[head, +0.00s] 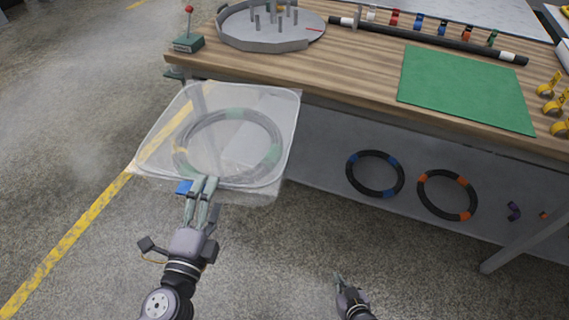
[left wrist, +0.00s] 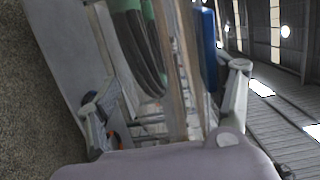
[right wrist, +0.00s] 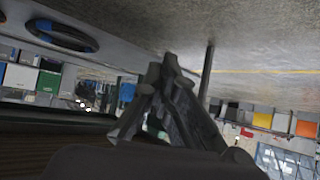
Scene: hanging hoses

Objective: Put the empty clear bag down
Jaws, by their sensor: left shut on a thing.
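The clear bag (head: 281,112) is held up in front of the bench's left end in the head view. A dark hose coil with green bands (head: 274,157) shows through it and looks to be inside, so the bag does not look empty. My left gripper (head: 205,182) is shut on the bag's lower edge, next to a blue tab (head: 183,187). The left wrist view shows the green-banded hose (left wrist: 140,40) close up between the fingers. My right gripper (head: 340,280) is low at the bottom of the head view, with its fingertips together (right wrist: 162,70) and nothing seen in them.
A wooden bench (head: 350,75) bears a green mat (head: 465,88), a grey round fixture (head: 270,40) and a dark rod (head: 430,40). Blue-banded (head: 375,152) and orange-banded (head: 423,193) coils hang below its front. The floor left of the yellow line (head: 75,230) is clear.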

